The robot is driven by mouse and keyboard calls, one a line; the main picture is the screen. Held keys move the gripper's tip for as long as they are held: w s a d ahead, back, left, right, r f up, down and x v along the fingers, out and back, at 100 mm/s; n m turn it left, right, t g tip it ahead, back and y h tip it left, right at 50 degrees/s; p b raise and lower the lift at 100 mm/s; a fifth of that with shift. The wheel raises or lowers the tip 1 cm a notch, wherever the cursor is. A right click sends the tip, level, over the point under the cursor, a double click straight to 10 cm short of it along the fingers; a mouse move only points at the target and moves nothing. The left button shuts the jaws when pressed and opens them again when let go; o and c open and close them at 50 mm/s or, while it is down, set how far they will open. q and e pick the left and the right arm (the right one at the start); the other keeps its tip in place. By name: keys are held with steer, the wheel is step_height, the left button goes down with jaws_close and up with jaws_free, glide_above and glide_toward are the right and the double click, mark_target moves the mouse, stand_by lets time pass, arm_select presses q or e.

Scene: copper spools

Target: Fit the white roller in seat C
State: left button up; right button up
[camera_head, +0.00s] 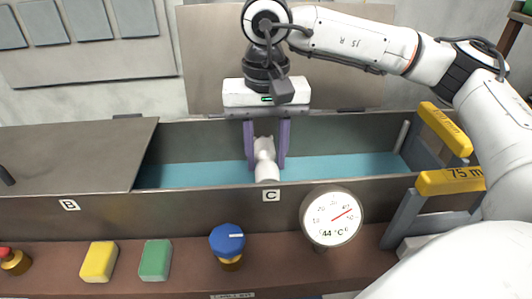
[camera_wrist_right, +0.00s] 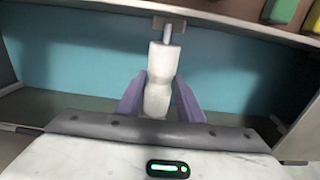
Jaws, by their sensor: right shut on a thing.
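The white roller (camera_head: 265,160) is held over the open tank, its long side pointing toward the front wall. It also shows in the right wrist view (camera_wrist_right: 160,75). My right gripper (camera_head: 267,166) has its purple fingers on both sides of the roller and is shut on it. The label C (camera_head: 271,195) is on the front wall, just below the roller's near end. In the right wrist view a small grey bracket (camera_wrist_right: 178,20) lies at the roller's far end, around a thin pin. I cannot tell whether the pin rests in it. My left gripper is out of view.
The tank holds teal liquid (camera_head: 335,166). A grey cover (camera_head: 70,158) closes its left part, above label B (camera_head: 69,204). A gauge (camera_head: 331,216) and a blue knob (camera_head: 227,240) stand in front. Yellow blocks (camera_head: 450,180) are at the right.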

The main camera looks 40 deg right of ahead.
steer(key=shift+f+b, duration=0.35)
stand_by(0.4)
steer(key=o, duration=1.3)
steer(key=shift+o, duration=0.2)
steer(key=shift+r, duration=0.15)
step_height(320, 180, up, 10)
steer(key=shift+p, duration=0.35)
